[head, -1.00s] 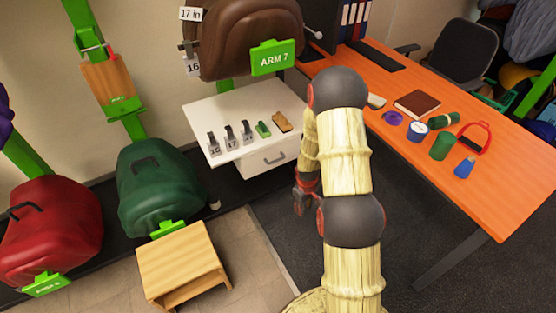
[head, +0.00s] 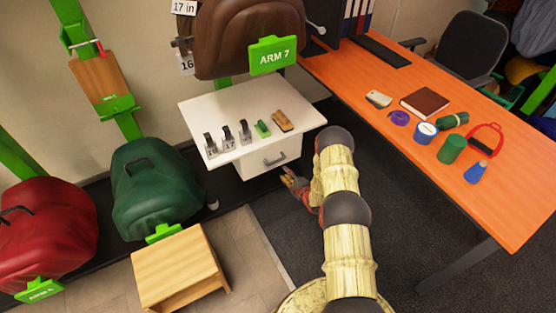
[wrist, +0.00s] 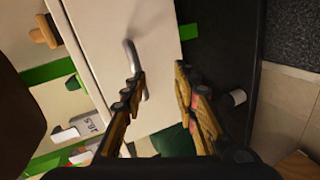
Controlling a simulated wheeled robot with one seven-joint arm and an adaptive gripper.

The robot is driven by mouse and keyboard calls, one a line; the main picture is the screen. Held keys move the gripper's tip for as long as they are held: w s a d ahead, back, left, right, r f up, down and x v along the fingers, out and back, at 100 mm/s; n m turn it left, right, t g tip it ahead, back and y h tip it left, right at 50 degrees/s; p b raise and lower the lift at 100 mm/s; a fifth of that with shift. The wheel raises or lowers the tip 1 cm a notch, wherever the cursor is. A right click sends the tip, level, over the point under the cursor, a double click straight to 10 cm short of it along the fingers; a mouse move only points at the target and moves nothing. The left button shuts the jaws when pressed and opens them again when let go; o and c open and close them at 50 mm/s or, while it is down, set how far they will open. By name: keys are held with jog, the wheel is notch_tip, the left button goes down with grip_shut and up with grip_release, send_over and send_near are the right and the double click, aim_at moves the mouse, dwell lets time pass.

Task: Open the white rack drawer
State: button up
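The white rack drawer (head: 262,166) is below the white rack top (head: 215,106) and looks shut. Its grey bar handle (head: 275,160) is on the front face. My gripper (head: 293,181) is just below and right of the handle in the head view, small and partly hidden by my arm. In the wrist view the two fingers of my gripper (wrist: 158,90) are spread apart with nothing between their tips. The handle (wrist: 132,58) is near the left finger, whose tip overlaps its lower end in the picture. I cannot tell whether they touch.
Several gauges (head: 228,137), a green item (head: 262,128) and a brush (head: 282,121) rest on the rack top. A brown saddle (head: 235,40) hangs above. An orange desk (head: 515,213) is at the right, and a wooden stool (head: 175,265) at the lower left. Dark floor lies between.

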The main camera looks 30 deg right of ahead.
aim_at(277, 161)
jog(key=w+b, duration=0.1)
jog(key=w, duration=0.1)
jog(key=w+r+n+t+b, duration=0.1)
jog(key=w, duration=0.2)
jog(key=w+n+b, duration=0.1)
jog(key=w, duration=0.2)
jog(key=shift+w+a+r, duration=0.15)
jog(key=shift+a, duration=0.15)
jog(key=c, duration=0.4)
jog(key=c, duration=0.3)
grip_shut()
